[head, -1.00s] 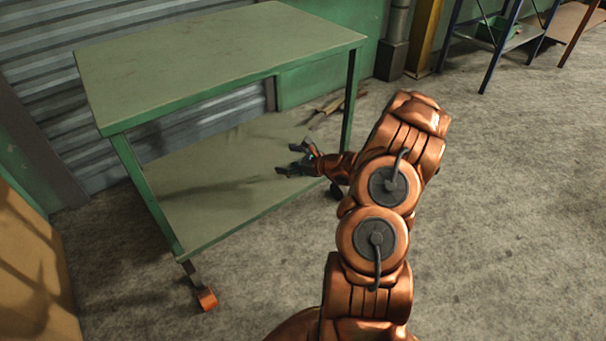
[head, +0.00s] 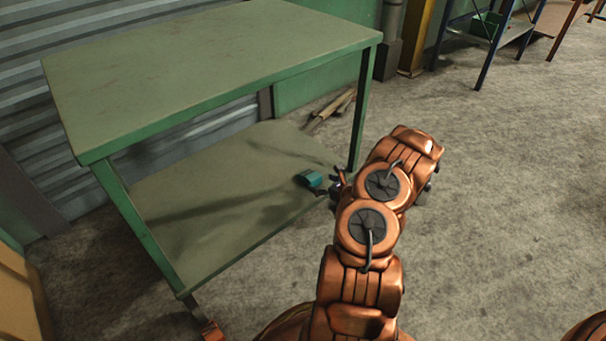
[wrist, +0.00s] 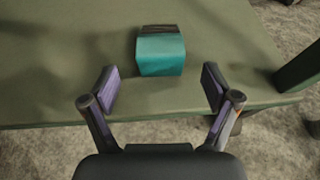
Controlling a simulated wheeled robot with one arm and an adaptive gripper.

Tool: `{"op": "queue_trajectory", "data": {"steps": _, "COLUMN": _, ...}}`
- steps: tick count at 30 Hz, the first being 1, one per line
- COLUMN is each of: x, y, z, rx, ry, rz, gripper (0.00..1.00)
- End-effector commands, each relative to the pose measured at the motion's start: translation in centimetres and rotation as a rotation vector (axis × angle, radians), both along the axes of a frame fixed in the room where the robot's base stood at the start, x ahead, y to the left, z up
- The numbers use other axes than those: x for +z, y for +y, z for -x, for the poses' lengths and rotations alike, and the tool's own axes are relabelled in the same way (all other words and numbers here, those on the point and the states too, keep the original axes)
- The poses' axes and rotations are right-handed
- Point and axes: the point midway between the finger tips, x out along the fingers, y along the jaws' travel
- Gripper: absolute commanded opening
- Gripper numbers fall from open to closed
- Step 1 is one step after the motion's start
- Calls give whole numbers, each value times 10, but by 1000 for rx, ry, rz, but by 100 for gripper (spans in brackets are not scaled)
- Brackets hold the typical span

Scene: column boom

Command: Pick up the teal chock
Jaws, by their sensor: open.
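The teal chock (head: 312,179) rests on the lower shelf (head: 215,212) of the green cart, close to its front right edge. In the wrist view the chock (wrist: 161,54) lies ahead of and between my fingers, with a dark band on its far upper side. My gripper (wrist: 159,84) is open and empty, its two purple-padded fingers spread wider than the chock and not touching it. In the head view my gripper (head: 338,182) is just right of the chock, partly hidden by my arm.
The cart's upper top (head: 210,75) overhangs the lower shelf. A green leg (head: 361,110) stands at the cart's right corner, and it shows at the right in the wrist view. Brown pieces (head: 331,107) lie behind the cart. Concrete floor is open to the right.

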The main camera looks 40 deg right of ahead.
Motion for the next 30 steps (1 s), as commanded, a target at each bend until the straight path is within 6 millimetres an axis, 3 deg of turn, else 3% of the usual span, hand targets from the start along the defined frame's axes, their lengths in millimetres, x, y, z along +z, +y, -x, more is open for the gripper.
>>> {"op": "queue_trajectory", "data": {"steps": 30, "x": -29, "y": -7, "z": -70, "rx": 1, "ry": 1, "rz": -2, "gripper": 88}}
